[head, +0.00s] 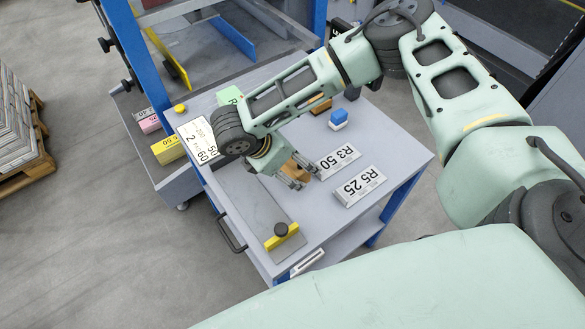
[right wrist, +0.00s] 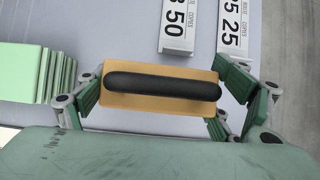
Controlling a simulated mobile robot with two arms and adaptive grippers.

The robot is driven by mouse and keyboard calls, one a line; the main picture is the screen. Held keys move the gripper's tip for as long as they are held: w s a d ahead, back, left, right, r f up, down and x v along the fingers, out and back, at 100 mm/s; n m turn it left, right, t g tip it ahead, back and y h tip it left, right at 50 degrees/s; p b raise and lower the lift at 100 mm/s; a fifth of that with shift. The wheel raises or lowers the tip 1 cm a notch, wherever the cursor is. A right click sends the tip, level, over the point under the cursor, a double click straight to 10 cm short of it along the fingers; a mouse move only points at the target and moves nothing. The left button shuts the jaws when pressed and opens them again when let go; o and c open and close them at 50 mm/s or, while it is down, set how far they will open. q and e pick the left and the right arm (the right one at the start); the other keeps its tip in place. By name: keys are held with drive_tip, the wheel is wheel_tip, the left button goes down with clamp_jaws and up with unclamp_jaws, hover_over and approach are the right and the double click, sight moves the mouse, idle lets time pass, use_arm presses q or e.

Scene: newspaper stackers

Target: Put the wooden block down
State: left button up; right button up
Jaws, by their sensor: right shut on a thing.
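The wooden block (right wrist: 112,101) is a tan rectangle with a long black rounded handle on top, in the right wrist view. My right gripper (right wrist: 168,98) has its green finger pads at the block's two short ends and is shut on it. In the head view the block (head: 299,164) is partly hidden by my right gripper (head: 293,181), which is low over the grey tabletop (head: 330,225). I cannot tell whether the block touches the table. My left gripper is not in view.
Bundles marked R3 50 (head: 338,160) and R5 25 (head: 360,186) lie right of the gripper. A blue-and-white item (head: 338,118) stands behind. A yellow bar with a black knob (head: 282,237) is at the front left. A green stack (head: 229,95) is at the back.

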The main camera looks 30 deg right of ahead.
sight(292, 170)
drive_tip(key=shift+f, duration=0.3)
wheel_tip(292, 170, down, 3)
drive_tip(key=shift+f, duration=0.15)
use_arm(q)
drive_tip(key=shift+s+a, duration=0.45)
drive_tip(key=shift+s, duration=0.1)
use_arm(e)
drive_tip(key=shift+f, duration=0.15)
drive_tip(key=o, duration=1.4)
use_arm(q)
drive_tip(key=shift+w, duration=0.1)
use_arm(e)
drive_tip(key=shift+a+r, duration=0.15)
drive_tip(key=shift+r, duration=0.15)
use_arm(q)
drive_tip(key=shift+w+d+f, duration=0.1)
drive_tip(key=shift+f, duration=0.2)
use_arm(e)
drive_tip(key=v, duration=1.1)
drive_tip(key=shift+a+r, duration=0.15)
drive_tip(key=shift+r, duration=0.1)
